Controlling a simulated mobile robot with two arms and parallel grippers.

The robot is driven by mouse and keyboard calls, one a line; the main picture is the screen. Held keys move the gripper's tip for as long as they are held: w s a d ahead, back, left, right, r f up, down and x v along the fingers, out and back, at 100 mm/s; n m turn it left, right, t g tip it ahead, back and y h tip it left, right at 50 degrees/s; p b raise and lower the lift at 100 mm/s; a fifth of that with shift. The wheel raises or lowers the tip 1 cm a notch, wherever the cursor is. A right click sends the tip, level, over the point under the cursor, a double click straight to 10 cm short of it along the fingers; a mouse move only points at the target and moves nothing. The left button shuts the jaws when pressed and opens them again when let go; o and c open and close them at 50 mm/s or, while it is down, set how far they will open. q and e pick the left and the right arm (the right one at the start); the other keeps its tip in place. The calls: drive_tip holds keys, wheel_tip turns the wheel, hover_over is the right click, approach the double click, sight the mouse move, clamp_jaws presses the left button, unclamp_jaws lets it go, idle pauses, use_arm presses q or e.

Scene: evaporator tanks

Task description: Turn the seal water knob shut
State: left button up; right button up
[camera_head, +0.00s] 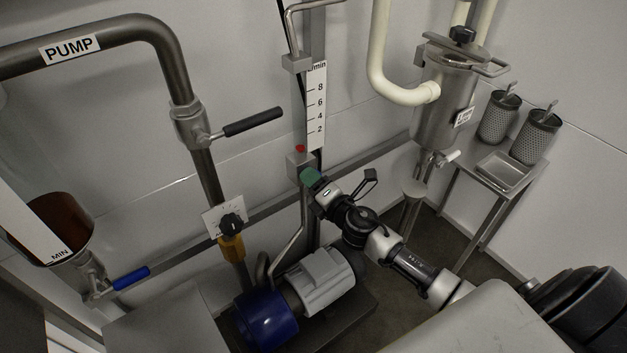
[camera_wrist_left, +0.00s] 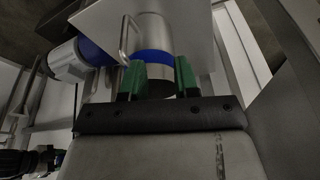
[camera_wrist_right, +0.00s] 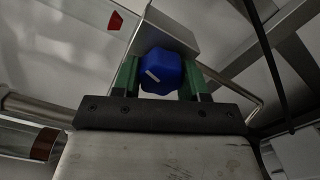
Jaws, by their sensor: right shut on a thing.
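The seal water knob (camera_wrist_right: 160,70) is blue and faceted with a short white mark, slanted in the right wrist view. It sits on the grey metal block (camera_wrist_right: 172,33) below the scale marked 2 to 8. My right gripper (camera_head: 310,177) is at that block (camera_head: 296,165) in the head view, where its green fingertips hide the knob. In the right wrist view the fingers lie on both sides of the knob, shut on it. My left gripper (camera_wrist_left: 160,78) shows only in its wrist view, fingers apart with nothing between them, in front of a blue-banded metal cylinder (camera_wrist_left: 153,45).
The flow scale (camera_head: 316,105) rises above the block, with a red piece (camera_head: 299,149) near its foot. A blue and grey pump motor (camera_head: 322,277) stands below my right arm. A black dial knob (camera_head: 231,224) and a black-handled valve lever (camera_head: 253,122) are to the left.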

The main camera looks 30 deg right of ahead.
drive_tip(key=n, duration=0.3)
drive_tip(key=shift+f+n, duration=0.15)
drive_tip(key=shift+n, duration=0.15)
use_arm(q)
drive_tip(key=shift+f, duration=0.6)
use_arm(e)
drive_tip(key=shift+n, duration=0.3)
drive_tip(key=o, duration=0.9)
use_arm(q)
drive_tip(key=shift+r, duration=0.2)
use_arm(e)
drive_tip(key=shift+o, duration=0.2)
